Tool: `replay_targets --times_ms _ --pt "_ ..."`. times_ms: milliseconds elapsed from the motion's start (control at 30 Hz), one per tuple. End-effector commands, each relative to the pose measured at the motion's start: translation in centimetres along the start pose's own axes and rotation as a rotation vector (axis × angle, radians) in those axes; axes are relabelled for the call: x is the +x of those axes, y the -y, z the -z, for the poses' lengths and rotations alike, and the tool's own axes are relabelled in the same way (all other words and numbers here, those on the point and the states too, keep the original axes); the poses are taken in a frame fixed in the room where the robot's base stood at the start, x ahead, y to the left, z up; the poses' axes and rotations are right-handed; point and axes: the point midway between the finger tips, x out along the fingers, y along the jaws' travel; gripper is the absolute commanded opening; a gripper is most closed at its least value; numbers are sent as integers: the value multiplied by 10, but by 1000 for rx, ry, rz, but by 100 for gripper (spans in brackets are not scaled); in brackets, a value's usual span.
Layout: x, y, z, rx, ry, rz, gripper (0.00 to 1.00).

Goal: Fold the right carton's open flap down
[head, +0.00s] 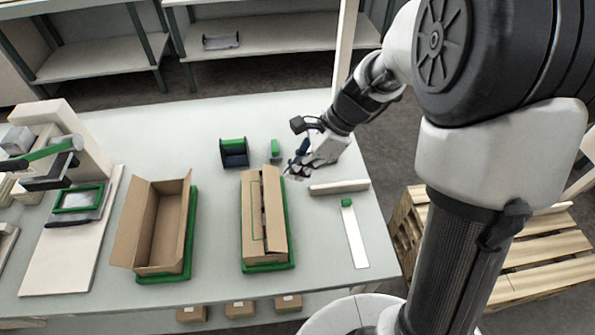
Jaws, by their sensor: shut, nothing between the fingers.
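The right carton (253,220) is a brown box on a green-edged base (268,267), right of the middle of the bench. Its left top flap lies nearly flat and carries a green outline. Its right flap (276,215) appears slightly tilted, with a narrow dark gap between the two flaps. My gripper (291,174) is shut and empty, just off the carton's far right corner. I cannot tell whether it touches the carton. The left carton (127,238) stands with its top open on another green-edged base (167,278).
A dark bin (234,153) and a small green-topped item (275,148) stand behind the right carton. A pale bar (339,187) and a white strip with a green end (355,236) lie to its right. A press-like machine (75,150) stands at the left. Bare bench separates the cartons.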

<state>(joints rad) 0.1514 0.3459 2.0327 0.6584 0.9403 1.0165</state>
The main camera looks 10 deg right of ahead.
Motion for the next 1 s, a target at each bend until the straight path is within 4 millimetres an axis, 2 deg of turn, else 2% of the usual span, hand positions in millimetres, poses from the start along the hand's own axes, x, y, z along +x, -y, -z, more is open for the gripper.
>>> replay_targets --times_ms 33,200,400,500,700,1000 --pt "15 -1 1 -2 0 -5 0" --pt "53 -1 2 -2 0 -5 0" --pt "90 -1 1 -4 -1 -4 0" --pt "102 -1 1 -3 0 -3 0" --pt "111 0 0 -3 -1 -2 0" --pt "111 0 0 -3 -1 -2 0"
